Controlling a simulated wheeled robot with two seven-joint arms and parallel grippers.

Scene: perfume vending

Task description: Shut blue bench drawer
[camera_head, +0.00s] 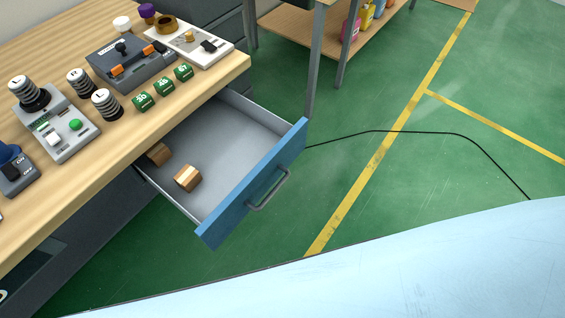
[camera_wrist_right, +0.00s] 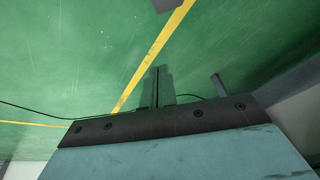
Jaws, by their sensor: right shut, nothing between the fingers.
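The bench drawer (camera_head: 238,135) stands pulled out from under the wooden bench top. Its blue front (camera_head: 236,203) with a grey bar handle (camera_head: 268,190) faces the lower right. Two wooden blocks lie inside, one in the open (camera_head: 187,178) and one near the bench edge (camera_head: 158,154). My right gripper (camera_wrist_right: 158,88) shows in the right wrist view, its fingers together and empty, with green floor beyond. The drawer is not clearly recognisable there. My right gripper's fingers and my left gripper are not visible in the head view.
The wooden bench top (camera_head: 100,155) carries switch boxes, green dice and striped knobs. A shelf table (camera_head: 330,20) with bottles stands at the back. A black cable (camera_head: 410,131) lies on the green floor, which is otherwise open right of the drawer.

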